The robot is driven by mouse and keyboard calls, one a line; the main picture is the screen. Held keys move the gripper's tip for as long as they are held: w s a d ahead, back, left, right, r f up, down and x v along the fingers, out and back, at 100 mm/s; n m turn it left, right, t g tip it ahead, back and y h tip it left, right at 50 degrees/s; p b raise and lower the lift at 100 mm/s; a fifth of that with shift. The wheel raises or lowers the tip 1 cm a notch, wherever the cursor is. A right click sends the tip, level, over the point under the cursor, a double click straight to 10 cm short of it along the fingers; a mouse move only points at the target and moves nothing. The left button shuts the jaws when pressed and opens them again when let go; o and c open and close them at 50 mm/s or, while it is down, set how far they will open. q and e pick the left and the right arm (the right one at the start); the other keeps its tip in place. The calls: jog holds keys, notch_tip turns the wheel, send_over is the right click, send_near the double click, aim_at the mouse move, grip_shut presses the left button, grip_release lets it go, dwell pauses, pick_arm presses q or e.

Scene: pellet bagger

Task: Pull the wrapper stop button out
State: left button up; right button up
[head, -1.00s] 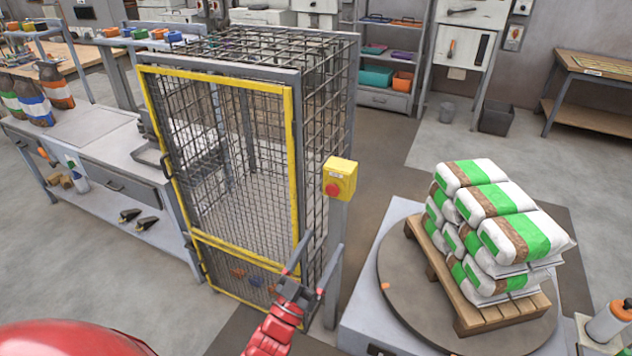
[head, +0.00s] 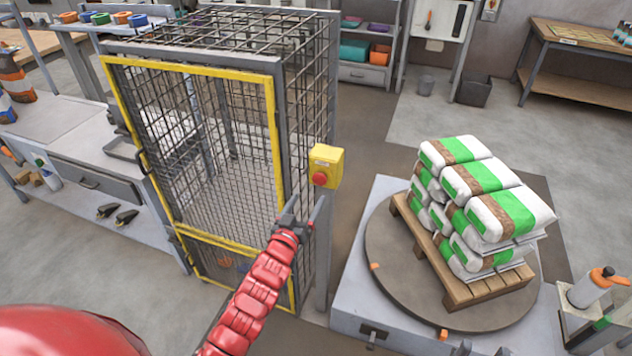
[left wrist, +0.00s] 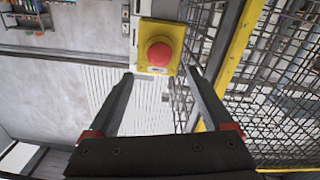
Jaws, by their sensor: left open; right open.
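The wrapper stop button is a red mushroom button (head: 320,178) on a yellow box (head: 328,160) atop a grey post beside the cage. In the left wrist view the red button (left wrist: 159,54) faces the camera, and its yellow box (left wrist: 147,30) lies beyond the fingertips. My left gripper (head: 303,208) is open, just below and left of the button in the head view. In the left wrist view my left gripper (left wrist: 160,75) has its two fingers apart, with the button a little above the space between their tips. It does not touch the button visibly. My right gripper is not in view.
A mesh cage with a yellow-framed door (head: 190,150) stands directly left of the post. To the right, a turntable (head: 390,285) carries a pallet (head: 470,285) of stacked bags (head: 490,190). Grey floor lies open behind the turntable.

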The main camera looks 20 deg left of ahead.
aim_at(318, 180)
pick_arm(q)
jog(key=w+p, duration=0.1)
jog(key=w, duration=0.7)
jog(key=shift+d, duration=0.15)
grip_shut()
